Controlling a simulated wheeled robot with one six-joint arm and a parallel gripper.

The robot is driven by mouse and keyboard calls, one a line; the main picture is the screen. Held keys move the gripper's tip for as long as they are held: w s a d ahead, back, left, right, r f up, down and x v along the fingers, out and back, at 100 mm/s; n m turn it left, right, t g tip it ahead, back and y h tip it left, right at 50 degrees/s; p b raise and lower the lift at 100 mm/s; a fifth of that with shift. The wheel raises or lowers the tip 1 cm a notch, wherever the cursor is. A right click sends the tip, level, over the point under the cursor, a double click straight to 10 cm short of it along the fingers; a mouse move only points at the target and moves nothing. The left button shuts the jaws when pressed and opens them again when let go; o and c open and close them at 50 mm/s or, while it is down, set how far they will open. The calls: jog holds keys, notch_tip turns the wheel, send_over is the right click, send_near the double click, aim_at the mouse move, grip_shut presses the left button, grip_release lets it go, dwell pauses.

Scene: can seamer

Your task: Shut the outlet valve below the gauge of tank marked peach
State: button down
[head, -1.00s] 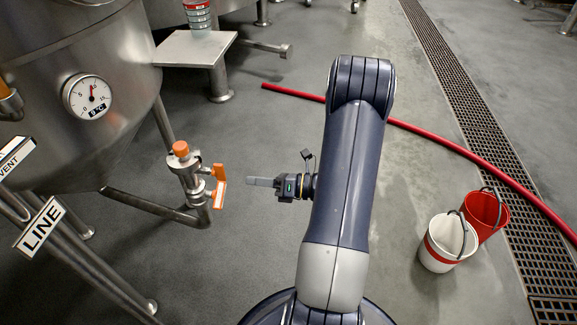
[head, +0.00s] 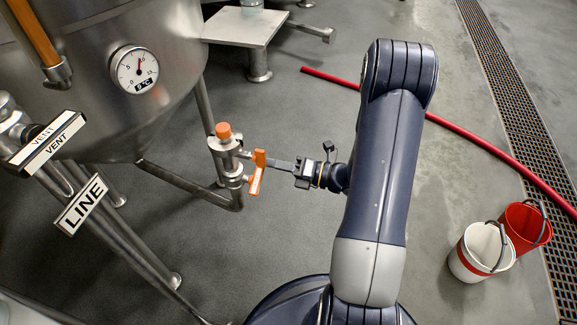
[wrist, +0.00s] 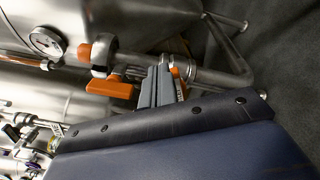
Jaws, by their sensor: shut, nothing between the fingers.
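The steel tank (head: 95,95) stands at the left in the head view, with a round gauge (head: 134,68) on its wall; no peach mark is readable. Below and right of the gauge is the outlet valve (head: 226,160), with an orange cap and an orange lever handle (head: 256,172) standing roughly upright. My gripper (head: 268,162) is shut and empty, its fingertips at the handle's right side; whether they touch is unclear. In the wrist view the fingers (wrist: 157,85) lie beside the orange handle (wrist: 110,87), and the gauge (wrist: 47,41) shows upper left.
LINE (head: 81,204) and VENT (head: 45,139) labels hang on pipes at the left. A steel platform (head: 243,27) stands behind the valve. A red hose (head: 335,77), a white bucket (head: 481,252) and a red bucket (head: 526,228) lie to the right. Floor around the valve is open.

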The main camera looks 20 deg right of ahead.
jog(key=shift+w+a, duration=0.3)
jog(key=shift+a, duration=0.15)
jog(key=shift+s+a+f, duration=0.15)
jog(key=shift+s+f, duration=0.1)
jog(key=shift+f, duration=0.1)
dwell(0.5)
jog(key=shift+w+f+p, duration=0.1)
jog(key=shift+f+p, duration=0.1)
jog(key=shift+p, duration=0.15)
jog(key=shift+w+d+f+p, duration=0.15)
jog(key=shift+d+f+p, duration=0.05)
jog(key=shift+f+p, duration=0.15)
jog(key=p+v, duration=0.1)
jog(key=v, duration=0.5)
jog(key=shift+w+d+r+p, duration=0.25)
jog(key=shift+w+d+p, duration=0.05)
jog(key=shift+w+p, duration=0.1)
